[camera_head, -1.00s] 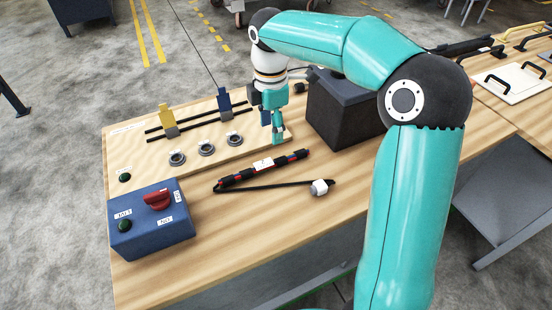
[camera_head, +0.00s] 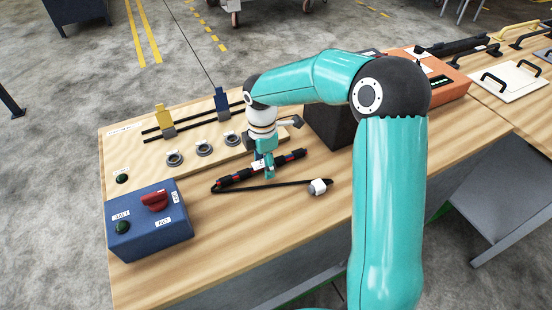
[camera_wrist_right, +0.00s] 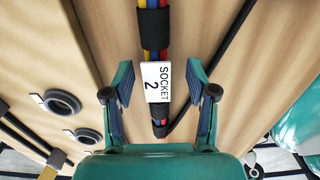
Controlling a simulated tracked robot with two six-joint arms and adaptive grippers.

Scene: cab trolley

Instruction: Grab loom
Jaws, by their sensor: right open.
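The loom is a bundle of coloured wires with black wraps (camera_head: 289,158) lying on the wooden table. A black cable runs from its left end to a white connector (camera_head: 318,187). In the right wrist view the loom's white label (camera_wrist_right: 157,82) reads "SOCKET 2". My right gripper (camera_head: 267,172) is over the middle of the loom, pointing down. In the wrist view its open fingers (camera_wrist_right: 160,85) stand one on each side of the label, apart from it. My left gripper is not in view.
A board (camera_head: 140,160) with several round sockets and two sliders, yellow and blue, lies behind the loom. A blue box (camera_head: 150,235) with a red knob stands at the left. A dark box (camera_head: 328,128) stands behind my right arm. The table front is clear.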

